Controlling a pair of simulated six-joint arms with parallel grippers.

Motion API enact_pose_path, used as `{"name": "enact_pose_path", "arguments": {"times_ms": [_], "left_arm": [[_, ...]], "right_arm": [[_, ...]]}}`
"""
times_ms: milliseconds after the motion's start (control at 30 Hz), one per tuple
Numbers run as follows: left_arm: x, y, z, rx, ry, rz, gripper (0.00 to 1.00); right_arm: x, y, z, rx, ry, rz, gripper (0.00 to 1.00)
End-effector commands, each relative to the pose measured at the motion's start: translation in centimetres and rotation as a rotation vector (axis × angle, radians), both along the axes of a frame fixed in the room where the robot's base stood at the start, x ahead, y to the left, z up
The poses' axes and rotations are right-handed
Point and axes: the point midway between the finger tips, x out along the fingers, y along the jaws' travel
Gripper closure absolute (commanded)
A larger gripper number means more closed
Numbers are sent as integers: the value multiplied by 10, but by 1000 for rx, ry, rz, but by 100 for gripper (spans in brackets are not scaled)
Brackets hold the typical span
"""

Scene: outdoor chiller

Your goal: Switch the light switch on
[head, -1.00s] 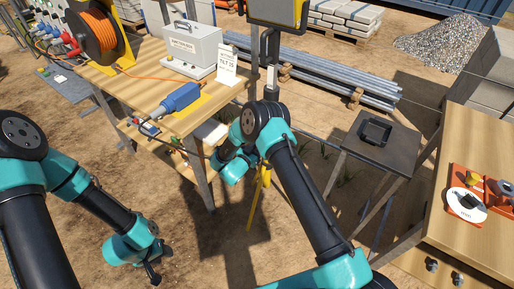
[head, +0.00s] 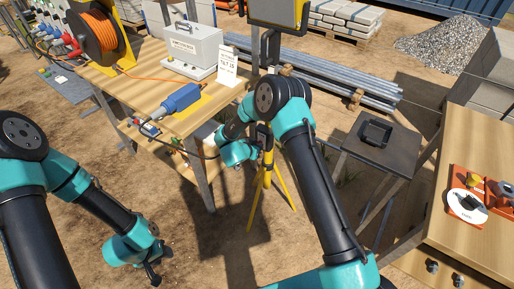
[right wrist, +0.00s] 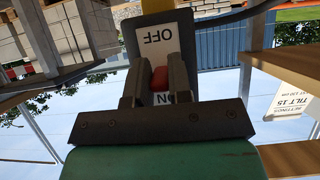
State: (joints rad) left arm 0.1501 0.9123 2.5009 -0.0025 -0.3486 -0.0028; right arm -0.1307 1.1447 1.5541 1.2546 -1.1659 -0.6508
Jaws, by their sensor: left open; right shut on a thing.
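In the right wrist view, a white switch plate (right wrist: 160,42) carries an upside-down OFF label at the top and a partly covered ON label nearer the gripper. A red switch lever (right wrist: 159,78) sits between the fingers of my right gripper (right wrist: 160,70), which is shut on it. The fingers hide part of the plate, and I cannot tell the lever's exact setting. In the head view, my right wrist is in front of the yellow tripod (head: 285,190); the switch is hidden there. My left gripper (head: 153,273) is open and empty, low at the left, apart from everything.
A wooden table (head: 130,90) with a cable reel (head: 97,35), a grey case (head: 192,45), a blue connector (head: 180,99) and a tilt card (head: 228,66) stands behind my right wrist. A dark stand (head: 385,155) and another wooden table (head: 465,135) are at the right.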

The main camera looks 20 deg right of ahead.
Motion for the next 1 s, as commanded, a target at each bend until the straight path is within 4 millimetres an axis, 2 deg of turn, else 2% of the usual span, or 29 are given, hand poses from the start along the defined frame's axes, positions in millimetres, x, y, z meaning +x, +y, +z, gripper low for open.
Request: {"name": "enact_pose_path", "arguments": {"times_ms": [433,1000], "left_arm": [[0,0,0,0,0,0,57],[0,0,0,0,0,0,57]], "right_arm": [[1,-2,11,243,189,-1,100],[2,-2,12,289,228,1,100]]}}
